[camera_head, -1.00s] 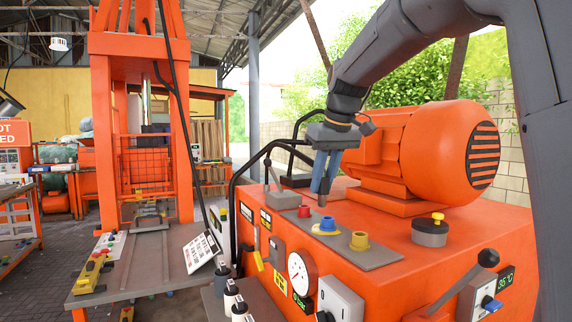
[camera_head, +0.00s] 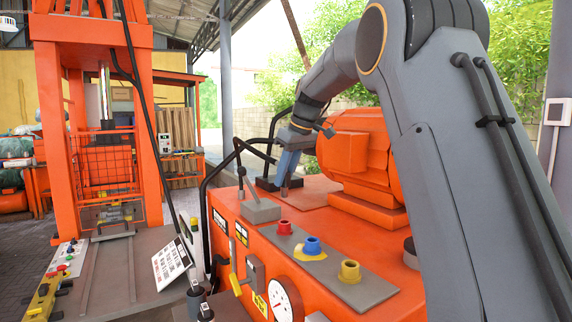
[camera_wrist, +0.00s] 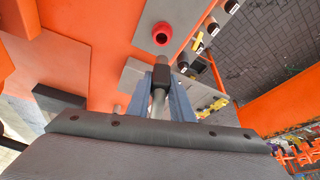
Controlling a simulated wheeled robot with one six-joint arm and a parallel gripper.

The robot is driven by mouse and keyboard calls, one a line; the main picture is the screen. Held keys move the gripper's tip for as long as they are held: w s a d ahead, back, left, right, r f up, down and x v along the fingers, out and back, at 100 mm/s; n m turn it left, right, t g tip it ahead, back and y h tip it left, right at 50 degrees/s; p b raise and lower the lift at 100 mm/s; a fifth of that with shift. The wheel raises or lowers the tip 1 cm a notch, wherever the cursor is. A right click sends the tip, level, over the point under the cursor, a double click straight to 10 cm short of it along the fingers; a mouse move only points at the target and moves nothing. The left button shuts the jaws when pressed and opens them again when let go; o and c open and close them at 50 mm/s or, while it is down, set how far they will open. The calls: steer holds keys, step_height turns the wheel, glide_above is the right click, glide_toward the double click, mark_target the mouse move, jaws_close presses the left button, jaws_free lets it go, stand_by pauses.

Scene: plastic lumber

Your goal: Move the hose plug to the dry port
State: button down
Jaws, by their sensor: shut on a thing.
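My gripper (camera_head: 286,172) is above the far left part of the orange machine top, behind the lever block. In the wrist view, my gripper (camera_wrist: 163,88) is shut on a slim piece with a dark end and pale shaft, apparently the hose plug (camera_wrist: 160,79). Its end projects past the fingertips; in the head view it is only a small grey tip (camera_head: 284,191). A grey panel carries a red port (camera_head: 285,227), a blue port (camera_head: 312,245) with a yellow patch around its base, and a yellow port (camera_head: 349,271). I cannot tell which port is dry.
A lever on a grey block (camera_head: 261,209) stands between my gripper and the red port. Black rails (camera_head: 207,205) edge the machine's left side. The orange motor (camera_head: 352,160) stands to the right. A gauge (camera_head: 284,300) is on the front.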

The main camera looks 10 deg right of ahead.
mark_target(285, 196)
steer(key=shift+w+r, duration=0.1)
steer(key=shift+w, duration=0.2)
steer(key=shift+f+b, duration=1.85)
steer(key=shift+f, duration=1.6)
steer(key=shift+f+b, duration=0.95)
steer(key=shift+f, duration=1.3)
steer(key=c, duration=1.5)
jaws_free()
steer(key=shift+o, duration=0.5)
steer(key=o, duration=0.3)
